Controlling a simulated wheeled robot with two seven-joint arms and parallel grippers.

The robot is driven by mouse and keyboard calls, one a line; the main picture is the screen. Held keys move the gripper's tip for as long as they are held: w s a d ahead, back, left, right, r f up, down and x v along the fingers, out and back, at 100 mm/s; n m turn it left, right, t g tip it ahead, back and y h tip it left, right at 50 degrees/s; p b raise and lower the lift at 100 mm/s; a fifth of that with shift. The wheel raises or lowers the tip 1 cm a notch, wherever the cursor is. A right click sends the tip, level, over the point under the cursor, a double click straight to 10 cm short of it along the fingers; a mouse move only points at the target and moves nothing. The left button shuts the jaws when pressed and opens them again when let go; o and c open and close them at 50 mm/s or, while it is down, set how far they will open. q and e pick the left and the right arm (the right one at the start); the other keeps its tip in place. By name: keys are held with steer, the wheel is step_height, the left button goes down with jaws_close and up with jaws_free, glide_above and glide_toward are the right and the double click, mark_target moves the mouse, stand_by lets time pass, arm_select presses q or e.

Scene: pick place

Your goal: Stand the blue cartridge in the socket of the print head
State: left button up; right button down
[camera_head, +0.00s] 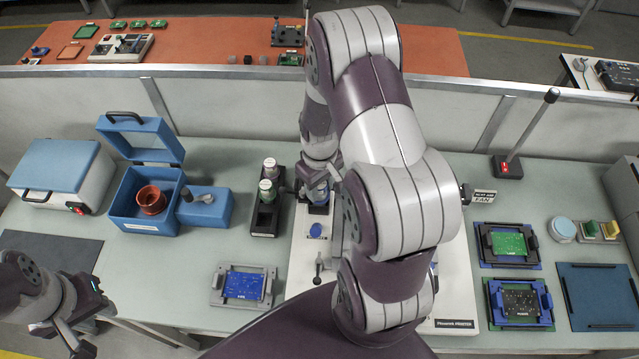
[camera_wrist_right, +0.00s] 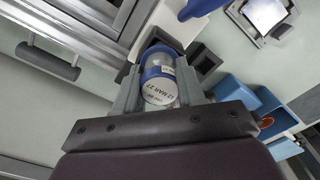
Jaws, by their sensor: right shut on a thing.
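The blue cartridge (camera_wrist_right: 158,72) shows its round end with a white date label and a blue band in the right wrist view. My right gripper (camera_wrist_right: 159,90) is shut on its sides. In the head view the cartridge (camera_head: 318,192) is just above or in a dark block on the white printer (camera_head: 300,262). I cannot tell whether it is seated in the print head's socket, as my right arm covers much of the printer. A blue round piece (camera_head: 316,230) is on the printer, in front of the block. My left gripper (camera_head: 92,325) is at the lower left, away from the printer; its finger opening is unclear.
A black rack (camera_head: 265,215) with two cartridges stands left of the printer. A board tray (camera_head: 218,287) lies in front of it. An open blue box (camera_head: 118,205) with a copper-coloured cup stands further left. Board trays (camera_head: 482,262) and a lever (camera_head: 528,130) are right. A rail runs behind.

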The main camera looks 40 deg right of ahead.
steer(key=c, duration=0.6)
jaws_free()
steer(key=c, duration=0.4)
steer(key=shift+o, duration=0.2)
steer(key=shift+r, duration=0.2)
step_height(320, 180, up, 7)
steer(key=p, duration=0.6)
steer(key=shift+f, duration=0.1)
